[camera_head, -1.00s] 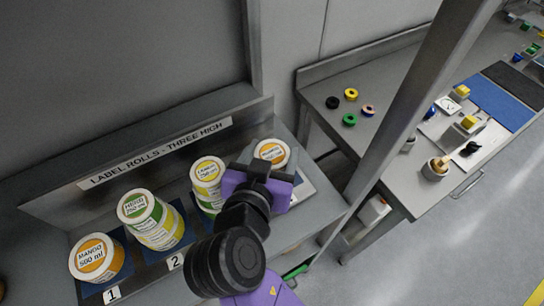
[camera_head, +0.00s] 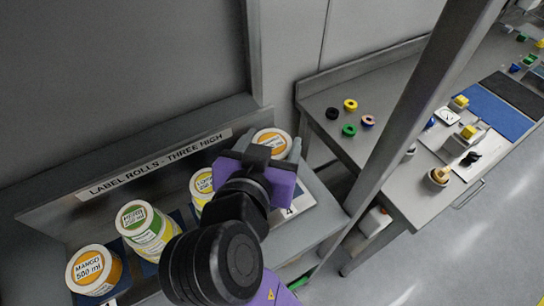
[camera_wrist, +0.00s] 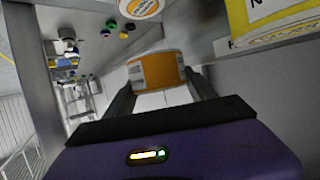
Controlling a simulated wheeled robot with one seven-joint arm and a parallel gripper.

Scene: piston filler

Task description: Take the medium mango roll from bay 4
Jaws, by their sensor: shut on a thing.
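My gripper (camera_head: 270,154) is over the bay 4 end of the label-roll shelf, shut on an orange-and-white roll (camera_head: 271,138). In the wrist view the roll (camera_wrist: 154,70) sits between the two fingers of my gripper (camera_wrist: 160,88). Its top face shows beyond the gripper in the head view; its size lettering is too small to read. The bay 4 plate (camera_head: 290,211) shows below my gripper. My wrist hides most of the bay floor, so I cannot tell how high the roll is held or what is beneath it.
The label-roll shelf (camera_head: 155,163) carries a mango 500 ml roll (camera_head: 94,269), a green-labelled stack (camera_head: 138,217) and a yellow roll (camera_head: 202,183) close beside my gripper. An upright post (camera_head: 415,105) stands right of the shelf, before a bench (camera_head: 340,80) with small coloured rings.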

